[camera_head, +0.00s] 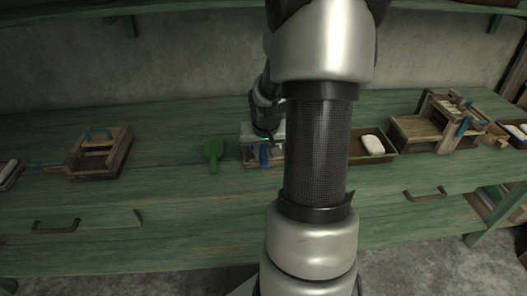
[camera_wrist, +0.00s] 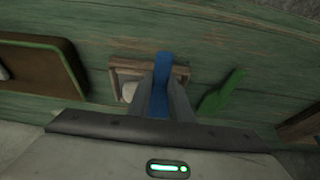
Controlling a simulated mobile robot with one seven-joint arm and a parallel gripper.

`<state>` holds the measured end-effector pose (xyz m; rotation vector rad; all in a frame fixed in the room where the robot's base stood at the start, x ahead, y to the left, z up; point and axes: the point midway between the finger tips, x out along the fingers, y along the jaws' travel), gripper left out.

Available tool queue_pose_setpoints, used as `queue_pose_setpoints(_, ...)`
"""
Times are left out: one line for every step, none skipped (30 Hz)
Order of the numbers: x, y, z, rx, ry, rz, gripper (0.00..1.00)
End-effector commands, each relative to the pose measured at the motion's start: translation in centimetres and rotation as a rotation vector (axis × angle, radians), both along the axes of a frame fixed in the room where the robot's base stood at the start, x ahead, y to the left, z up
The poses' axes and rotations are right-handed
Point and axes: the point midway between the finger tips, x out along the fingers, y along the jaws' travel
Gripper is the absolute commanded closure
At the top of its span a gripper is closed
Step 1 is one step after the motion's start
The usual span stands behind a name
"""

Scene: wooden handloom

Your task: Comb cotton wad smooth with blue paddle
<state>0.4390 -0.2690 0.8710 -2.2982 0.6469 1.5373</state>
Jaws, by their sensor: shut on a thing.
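My gripper (camera_wrist: 162,100) is shut on the blue paddle (camera_wrist: 161,70), which stands out between its fingers over a small wooden box (camera_wrist: 180,70). A white cotton wad (camera_wrist: 129,91) shows in that box, partly hidden by my gripper and the paddle. In the head view the blue paddle (camera_head: 264,156) hangs below my gripper (camera_head: 267,138) at the box (camera_head: 250,160). I cannot tell whether the paddle touches the wad. A green paddle (camera_head: 213,154) lies on the bench beside the box, and it also shows in the wrist view (camera_wrist: 222,92).
A green-rimmed tray (camera_head: 385,157) with a white wad (camera_head: 373,145) stands right of the box, partly behind my arm. Wooden carding frames stand at the left (camera_head: 100,150) and right (camera_head: 438,122).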

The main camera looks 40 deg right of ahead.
Motion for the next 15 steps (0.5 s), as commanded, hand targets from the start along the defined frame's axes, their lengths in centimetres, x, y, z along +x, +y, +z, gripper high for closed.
queue_pose_setpoints(-0.1,-0.1,0.1,0.0,0.0,-0.001,1.0)
queue_pose_setpoints(-0.1,-0.2,0.1,0.001,0.001,-0.001,1.0)
queue_pose_setpoints(-0.3,-0.5,0.2,0.001,0.001,-0.001,1.0)
queue_pose_setpoints(-0.5,-0.7,0.2,0.001,0.002,-0.002,1.0)
queue_pose_setpoints(-0.6,-0.9,0.2,0.002,0.002,-0.003,1.0)
queue_pose_setpoints(-0.9,-1.3,0.2,0.003,0.003,-0.005,1.0)
queue_pose_setpoints(-1.0,-1.6,0.2,0.002,0.002,-0.004,1.0)
queue_pose_setpoints(-1.2,-1.8,0.2,0.002,0.002,-0.004,1.0)
queue_pose_setpoints(-1.4,-2.2,0.2,0.002,0.002,-0.005,1.0)
queue_pose_setpoints(-1.6,-2.4,0.1,0.003,0.003,-0.004,1.0)
queue_pose_setpoints(-1.8,-2.7,0.1,0.003,0.004,-0.004,1.0)
queue_pose_setpoints(-2.0,-3.0,0.1,0.003,0.004,-0.005,1.0)
queue_pose_setpoints(-2.1,-3.3,0.1,0.003,0.003,-0.005,1.0)
queue_pose_setpoints(-2.3,-3.5,0.0,0.003,0.003,-0.004,1.0)
queue_pose_setpoints(-2.4,-3.8,0.0,0.003,0.003,-0.004,1.0)
